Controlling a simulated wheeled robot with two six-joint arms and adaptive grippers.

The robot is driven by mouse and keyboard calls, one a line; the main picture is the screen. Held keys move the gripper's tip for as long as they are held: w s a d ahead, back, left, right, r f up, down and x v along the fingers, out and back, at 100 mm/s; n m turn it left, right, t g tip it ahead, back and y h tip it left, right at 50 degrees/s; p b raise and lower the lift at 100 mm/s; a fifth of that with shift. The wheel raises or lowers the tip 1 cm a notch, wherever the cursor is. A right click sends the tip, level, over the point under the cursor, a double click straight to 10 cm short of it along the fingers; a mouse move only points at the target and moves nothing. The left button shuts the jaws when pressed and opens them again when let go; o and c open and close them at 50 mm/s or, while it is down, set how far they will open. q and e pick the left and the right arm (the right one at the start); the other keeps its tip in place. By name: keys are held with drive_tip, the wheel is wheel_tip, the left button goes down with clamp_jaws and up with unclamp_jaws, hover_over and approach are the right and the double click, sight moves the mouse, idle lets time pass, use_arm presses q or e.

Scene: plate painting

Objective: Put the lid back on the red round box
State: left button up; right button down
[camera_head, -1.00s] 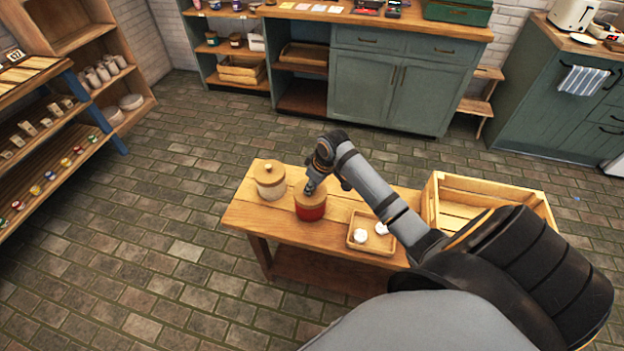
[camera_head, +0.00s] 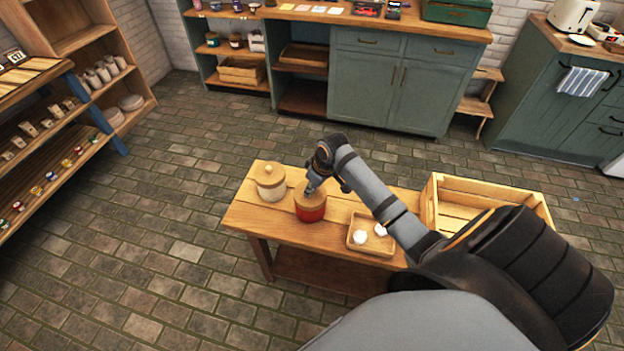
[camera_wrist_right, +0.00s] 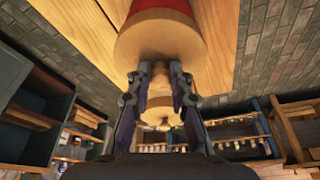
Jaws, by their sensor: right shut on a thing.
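The red round box (camera_head: 311,210) stands upright on the wooden table (camera_head: 246,219). Its round wooden lid (camera_head: 308,192) is at the top of the box; from the head I cannot tell whether it is fully seated. In the right wrist view the lid (camera_wrist_right: 158,38) covers the opening side of the red body (camera_wrist_right: 160,4). My right gripper (camera_head: 312,188) is over the lid and shut on its knob, which shows between the fingers (camera_wrist_right: 160,80). My left gripper is not in view.
A pale round box (camera_head: 270,190) with a wooden lid stands just left of the red box. To the right are a small tray (camera_head: 372,248) with white round pieces and a slatted wooden crate (camera_head: 431,206). The table's front left is clear.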

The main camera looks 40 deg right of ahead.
drive_tip(key=shift+p, duration=0.5)
idle(0.5)
drive_tip(key=c, duration=1.1)
unclamp_jaws()
drive_tip(key=o, duration=0.5)
drive_tip(key=shift+c, duration=0.2)
wheel_tip(320, 180, up, 7)
drive_tip(key=p, duration=0.8)
drive_tip(key=shift+r+p, duration=0.1)
drive_tip(key=shift+p, duration=0.2)
